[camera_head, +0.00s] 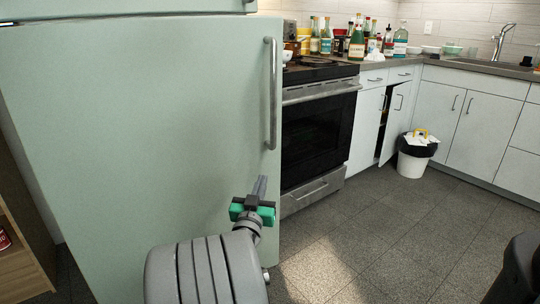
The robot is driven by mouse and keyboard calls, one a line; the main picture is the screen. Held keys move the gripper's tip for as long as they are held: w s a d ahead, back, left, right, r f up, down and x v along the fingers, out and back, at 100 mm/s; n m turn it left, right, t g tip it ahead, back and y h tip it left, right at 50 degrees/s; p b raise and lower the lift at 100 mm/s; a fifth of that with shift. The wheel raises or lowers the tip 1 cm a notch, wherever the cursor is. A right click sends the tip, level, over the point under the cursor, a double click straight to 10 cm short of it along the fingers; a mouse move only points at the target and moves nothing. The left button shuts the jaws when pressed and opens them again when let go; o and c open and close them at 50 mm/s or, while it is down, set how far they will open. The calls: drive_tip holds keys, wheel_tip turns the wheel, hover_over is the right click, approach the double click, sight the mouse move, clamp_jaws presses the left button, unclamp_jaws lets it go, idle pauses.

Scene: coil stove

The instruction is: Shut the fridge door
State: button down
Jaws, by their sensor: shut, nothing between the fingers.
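The pale green fridge door (150,130) fills the left half of the view. Its metal bar handle (271,95) stands upright near its right edge. A strip of the door's top edge shows below the upper fridge door (120,8); how far the lower door stands open I cannot tell. My gripper (261,186) is in front of the door's lower right part, below the handle. Its fingers are together and empty, pointing up. Whether they touch the door is unclear.
An oven (318,130) stands right of the fridge, with bottles (357,42) on the counter behind. A cabinet door (395,120) stands ajar near a white bin (412,163). A wooden shelf (22,255) is at lower left.

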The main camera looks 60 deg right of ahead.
sight(272, 147)
drive_tip(key=x, duration=1.2)
drive_tip(key=shift+d+f, duration=0.1)
drive_tip(key=shift+d, duration=0.2)
drive_tip(key=shift+w+d+r, duration=0.25)
drive_tip(key=shift+d, duration=0.2)
drive_tip(key=shift+d, duration=0.1)
